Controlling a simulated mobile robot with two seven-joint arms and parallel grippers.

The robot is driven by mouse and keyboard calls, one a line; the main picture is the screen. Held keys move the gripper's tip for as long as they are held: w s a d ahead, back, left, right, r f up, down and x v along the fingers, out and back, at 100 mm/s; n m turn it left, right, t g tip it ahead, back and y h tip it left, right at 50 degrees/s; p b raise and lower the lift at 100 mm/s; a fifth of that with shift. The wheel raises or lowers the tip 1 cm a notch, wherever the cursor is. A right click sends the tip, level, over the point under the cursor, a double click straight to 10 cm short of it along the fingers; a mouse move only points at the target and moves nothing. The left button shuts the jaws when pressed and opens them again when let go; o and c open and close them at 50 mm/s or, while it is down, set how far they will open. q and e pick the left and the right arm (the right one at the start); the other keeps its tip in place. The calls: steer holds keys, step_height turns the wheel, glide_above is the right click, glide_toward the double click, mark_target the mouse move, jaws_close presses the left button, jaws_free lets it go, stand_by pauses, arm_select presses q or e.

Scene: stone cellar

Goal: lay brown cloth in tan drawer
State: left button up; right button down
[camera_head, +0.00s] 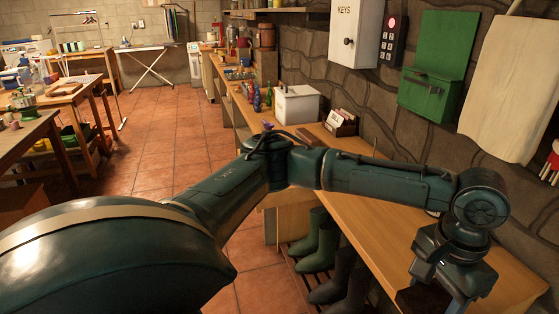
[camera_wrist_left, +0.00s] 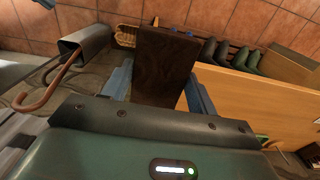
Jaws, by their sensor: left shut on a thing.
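My left gripper (camera_head: 442,288) hangs over the right end of the tan workbench in the head view. It is shut on the dark brown cloth (camera_head: 420,298), which shows at the picture's lower edge. In the left wrist view the cloth (camera_wrist_left: 163,62) hangs as a flat dark brown sheet between the blue fingers of the gripper (camera_wrist_left: 158,92). It covers part of the floor and bench edge behind it. I cannot make out a tan drawer for certain in either view. My right gripper is not in view.
The workbench top (camera_head: 365,218) is mostly bare near the gripper. A card box (camera_head: 341,123) and a white box (camera_head: 297,104) stand farther along it. Green boots (camera_head: 318,240) stand below. A green wall box (camera_head: 428,97) hangs above. A grey holder (camera_wrist_left: 88,38) with a cane stands left in the wrist view.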

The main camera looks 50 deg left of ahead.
arm_select(q)
steer(key=s+a+f+n, duration=0.2)
steer(key=s+a+f, duration=0.1)
steer(key=f, duration=0.6)
steer(key=s+a+f+n, duration=0.2)
steer(key=s+a+f, duration=0.1)
steer(key=f, duration=0.6)
steer(key=shift+s+f, duration=0.15)
steer(key=shift+s, duration=0.5)
